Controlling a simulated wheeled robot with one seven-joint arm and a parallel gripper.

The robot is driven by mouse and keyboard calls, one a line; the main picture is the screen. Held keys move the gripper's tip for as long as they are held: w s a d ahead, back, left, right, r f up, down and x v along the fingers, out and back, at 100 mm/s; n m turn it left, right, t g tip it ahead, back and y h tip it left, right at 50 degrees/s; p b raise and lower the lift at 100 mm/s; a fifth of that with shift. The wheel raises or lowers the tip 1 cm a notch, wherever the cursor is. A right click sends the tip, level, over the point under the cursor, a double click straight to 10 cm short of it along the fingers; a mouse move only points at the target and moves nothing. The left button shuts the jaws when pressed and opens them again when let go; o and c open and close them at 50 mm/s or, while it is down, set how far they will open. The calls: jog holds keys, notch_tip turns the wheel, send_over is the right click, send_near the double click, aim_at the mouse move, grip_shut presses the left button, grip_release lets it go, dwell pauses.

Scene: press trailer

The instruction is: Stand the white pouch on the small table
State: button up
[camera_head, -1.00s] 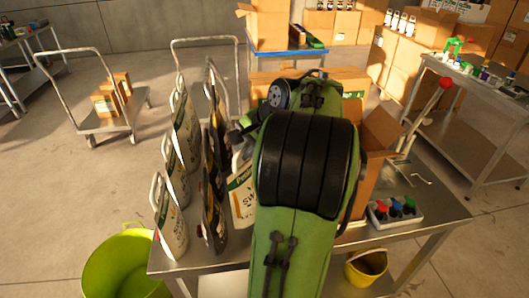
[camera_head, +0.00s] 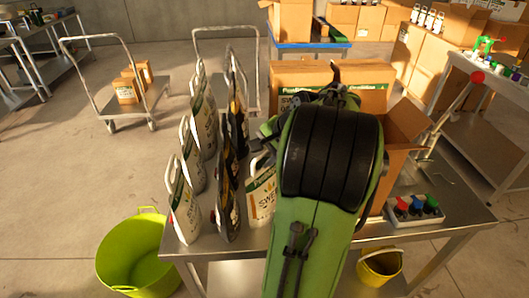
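Several white pouches with green labels stand upright in a row at the left of the metal table; the front one (camera_head: 185,207) is near the table's front left edge. A row of black pouches (camera_head: 228,197) stands just right of them. Another white pouch (camera_head: 261,193) stands partly hidden behind my green arm. My arm reaches over the table toward an open cardboard box, and my gripper is hidden behind it. Which table is the small one I cannot tell; a blue-topped table (camera_head: 312,47) stands at the back with a cardboard box on it.
An open cardboard box (camera_head: 402,130) and a tray of coloured knobs (camera_head: 417,209) are on the metal table (camera_head: 455,205).

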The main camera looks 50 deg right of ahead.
jog(key=shift+s+r, duration=0.1)
jog(key=shift+r, duration=0.25)
jog(key=p+v, duration=0.5)
jog(key=v, duration=0.7)
jog(key=w+a+n+g, duration=0.1)
jog(key=w+a+n, duration=0.3)
jog(key=a, duration=0.7)
jog(key=w+a+n, duration=0.2)
jog(key=a+n, duration=0.4)
jog(key=a, duration=0.4)
jog(key=s+a+f+n, duration=0.4)
jog(key=s+a+n, duration=0.4)
jog(key=a, duration=0.1)
jog(key=shift+s+f+n, duration=0.2)
jog(key=shift+s+n, duration=0.1)
jog(key=shift+n, duration=0.1)
